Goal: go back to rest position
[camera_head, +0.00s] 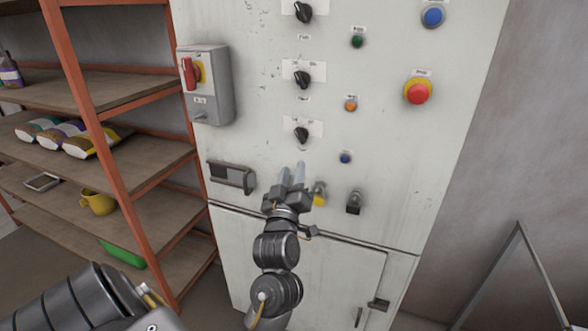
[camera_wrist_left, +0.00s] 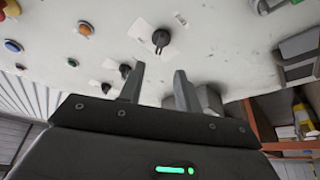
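My left gripper (camera_head: 292,174) is in front of the lower middle of a pale control cabinet (camera_head: 400,190), fingers pointing up. The left wrist view shows its two fingers (camera_wrist_left: 158,84) apart with nothing between them. A black rotary knob (camera_wrist_left: 161,39) on the panel shows beyond the gap. In the head view the lowest black knob (camera_head: 301,134) is just above the fingertips. A yellow-based key switch (camera_head: 319,193) is right beside the gripper and partly hidden by it. My right gripper is in neither view.
A red emergency button (camera_head: 418,91) and a grey box with a red switch (camera_head: 206,85) stick out from the panel. A dark handle (camera_head: 232,177) is left of the gripper. An orange-framed shelf (camera_head: 110,140) stands at left. A grey frame (camera_head: 515,275) is at lower right.

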